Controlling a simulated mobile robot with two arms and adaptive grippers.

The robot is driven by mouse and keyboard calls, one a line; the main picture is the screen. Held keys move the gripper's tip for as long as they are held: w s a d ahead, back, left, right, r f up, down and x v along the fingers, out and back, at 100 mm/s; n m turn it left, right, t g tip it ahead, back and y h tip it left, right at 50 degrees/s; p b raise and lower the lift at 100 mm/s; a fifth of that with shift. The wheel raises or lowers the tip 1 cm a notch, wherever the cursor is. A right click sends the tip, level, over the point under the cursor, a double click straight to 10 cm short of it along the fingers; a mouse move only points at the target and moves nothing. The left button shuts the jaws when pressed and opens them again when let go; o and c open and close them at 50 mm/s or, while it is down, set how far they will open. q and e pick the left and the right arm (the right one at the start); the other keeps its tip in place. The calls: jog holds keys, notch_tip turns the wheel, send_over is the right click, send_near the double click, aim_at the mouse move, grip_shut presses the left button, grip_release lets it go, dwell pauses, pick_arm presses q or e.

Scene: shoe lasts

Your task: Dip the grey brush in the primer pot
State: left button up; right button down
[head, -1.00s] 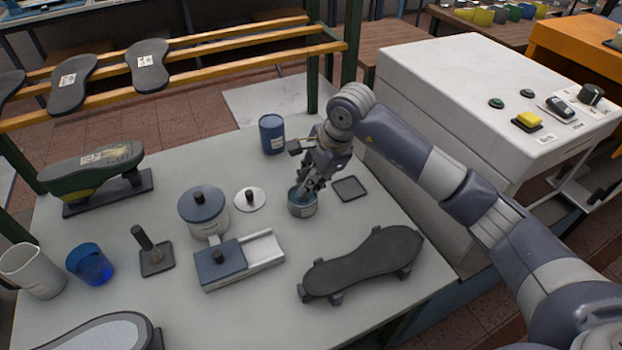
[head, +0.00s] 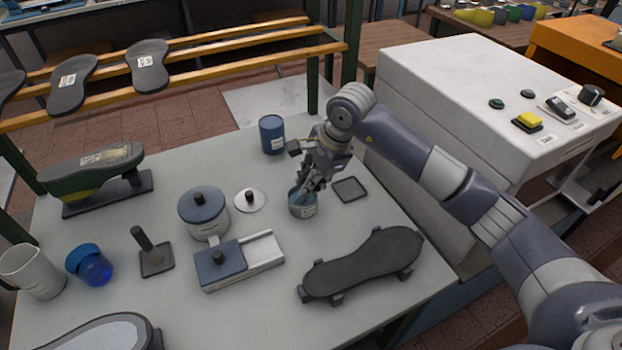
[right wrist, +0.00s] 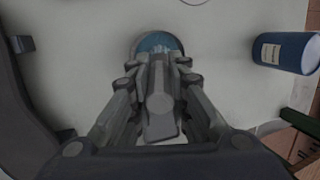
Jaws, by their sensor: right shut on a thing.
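The primer pot (head: 302,209), a small grey tin with a pale label and blue contents, stands on the table. It also shows in the right wrist view (right wrist: 158,41), partly covered by the gripper. My right gripper (head: 310,183) is directly over the pot, pointing down, its fingertips near the rim. It is shut on the grey brush (right wrist: 160,100), whose grey handle shows between the fingers in the right wrist view. The brush's lower end reaches the pot's opening; its bristles are hidden, so how deep they sit cannot be told. My left gripper is out of view.
A blue can (head: 272,135) stands behind the pot, and a dark square pad (head: 350,189) lies to its right. A lidded blue-grey pot (head: 204,216), a sliding-lid box (head: 262,252) and a dark sole-shaped piece (head: 362,264) are nearby. A white machine (head: 460,90) borders the table.

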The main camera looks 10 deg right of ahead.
jog(key=shift+r+p, duration=0.3)
jog(key=shift+r, duration=0.5)
jog(key=shift+r+p, duration=1.1)
jog(key=shift+r, duration=1.5)
jog(key=s+d+n+g, duration=0.2)
jog(key=s+n, duration=0.5)
jog(key=s, duration=0.3)
jog(key=s+d+n+g, duration=0.3)
jog(key=s+n, duration=0.5)
jog(key=s, duration=0.3)
jog(key=shift+f+n+y, duration=0.25)
jog(key=shift+n+y, duration=0.05)
jog(key=shift+y, duration=0.1)
